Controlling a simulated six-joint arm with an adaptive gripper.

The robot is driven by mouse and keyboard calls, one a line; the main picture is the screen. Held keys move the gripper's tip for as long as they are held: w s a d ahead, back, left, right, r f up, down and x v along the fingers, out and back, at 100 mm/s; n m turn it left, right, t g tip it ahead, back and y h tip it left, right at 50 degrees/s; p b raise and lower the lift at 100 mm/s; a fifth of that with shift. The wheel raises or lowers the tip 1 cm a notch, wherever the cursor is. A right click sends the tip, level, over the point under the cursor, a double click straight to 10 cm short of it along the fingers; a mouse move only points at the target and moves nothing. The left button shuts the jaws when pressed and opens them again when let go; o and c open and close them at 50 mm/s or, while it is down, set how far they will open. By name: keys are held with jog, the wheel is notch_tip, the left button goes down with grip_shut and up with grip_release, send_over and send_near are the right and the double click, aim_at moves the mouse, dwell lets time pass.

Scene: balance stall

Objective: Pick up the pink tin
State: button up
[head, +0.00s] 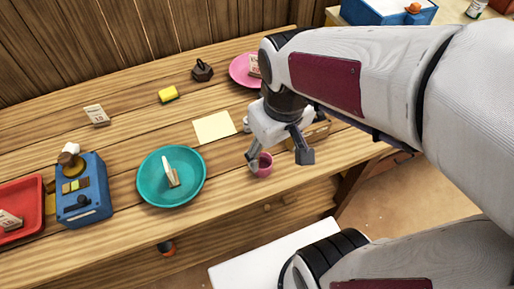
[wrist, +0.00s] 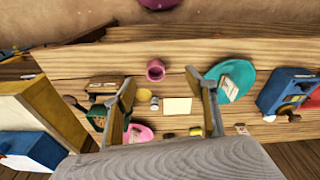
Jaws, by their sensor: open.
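The pink tin (head: 265,166) stands near the front edge of the wooden table, partly covered by a finger of my gripper in the head view. My gripper (head: 279,160) is open, its two fingers spread and pointing down, with the left finger overlapping the tin. In the wrist view the tin (wrist: 155,70) shows whole, just beyond the space between the fingertips of my gripper (wrist: 160,77), with nothing held. I cannot tell how high the fingertips are above the tin.
A teal plate (head: 150,189) lies left of the tin, and a blue device (head: 82,205) farther left. A pale paper sheet (head: 214,127) lies behind the tin. A pink plate (head: 238,72), dark weight (head: 202,71) and yellow sponge (head: 168,94) are at the back. A wooden box (head: 316,131) is close right.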

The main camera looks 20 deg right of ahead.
jog(key=w+f+n+g, duration=0.2)
jog(key=w+f+n, duration=0.2)
jog(key=f+n, duration=0.5)
jog(key=n, duration=1.2)
send_near(263, 163)
jog(key=shift+s+a+r, duration=0.3)
jog(key=shift+s+a, duration=0.1)
jog(key=shift+s, duration=0.15)
jog(key=shift+s+a+r, duration=0.3)
jog(key=shift+s+a, duration=0.05)
jog(key=shift+s, duration=0.2)
jog(key=shift+f, duration=1.35)
jog(key=shift+w+d+f, duration=0.1)
jog(key=shift+d+f, duration=0.05)
jog(key=shift+f, duration=1.15)
jog(key=shift+d+f, duration=0.15)
jog(key=shift+f, duration=1.15)
